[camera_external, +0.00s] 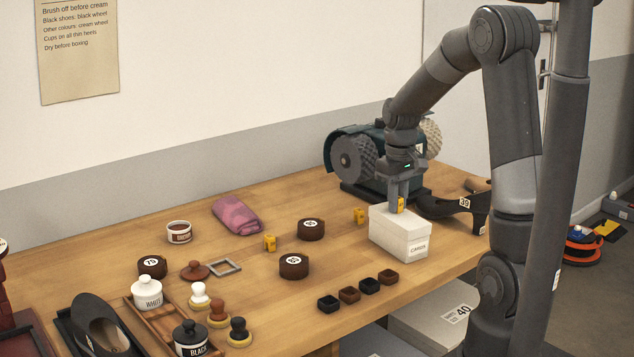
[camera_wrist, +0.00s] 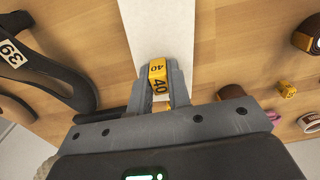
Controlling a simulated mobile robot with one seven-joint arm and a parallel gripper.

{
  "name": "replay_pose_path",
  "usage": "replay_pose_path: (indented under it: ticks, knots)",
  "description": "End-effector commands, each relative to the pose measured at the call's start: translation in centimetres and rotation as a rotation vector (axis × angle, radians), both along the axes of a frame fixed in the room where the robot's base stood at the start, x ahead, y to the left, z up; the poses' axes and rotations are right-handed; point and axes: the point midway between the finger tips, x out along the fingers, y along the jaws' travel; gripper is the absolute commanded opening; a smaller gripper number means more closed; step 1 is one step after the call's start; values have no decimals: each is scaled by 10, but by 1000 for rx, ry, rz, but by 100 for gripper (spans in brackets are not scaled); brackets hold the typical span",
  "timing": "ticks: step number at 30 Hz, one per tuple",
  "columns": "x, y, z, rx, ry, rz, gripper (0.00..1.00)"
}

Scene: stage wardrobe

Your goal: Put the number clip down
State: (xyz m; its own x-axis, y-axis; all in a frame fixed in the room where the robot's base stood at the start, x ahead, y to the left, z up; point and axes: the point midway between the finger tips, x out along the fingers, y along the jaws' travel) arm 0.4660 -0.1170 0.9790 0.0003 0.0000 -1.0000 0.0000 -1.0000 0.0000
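The yellow number clip (camera_external: 401,204), marked 40, is between the two fingers of my gripper (camera_external: 399,200). In the wrist view the fingers press on both sides of the clip (camera_wrist: 158,82). The box also shows in the wrist view (camera_wrist: 155,25).
Two more yellow clips (camera_external: 269,242) (camera_external: 359,215) stand on the bench left of the box. A black heeled shoe (camera_external: 455,208) marked 39 lies right of it. The polishing machine (camera_external: 375,158) stands behind. Several small dark cups (camera_external: 348,294) are in front.

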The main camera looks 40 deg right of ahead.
Motion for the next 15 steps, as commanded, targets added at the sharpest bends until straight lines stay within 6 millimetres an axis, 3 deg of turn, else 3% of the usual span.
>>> replay_pose_path:
  ticks: [7, 15]
  knots:
    - [0, 0, 0, 0, 0, 0, 37]
    - [0, 0, 2, 0, -1, 0, 37]
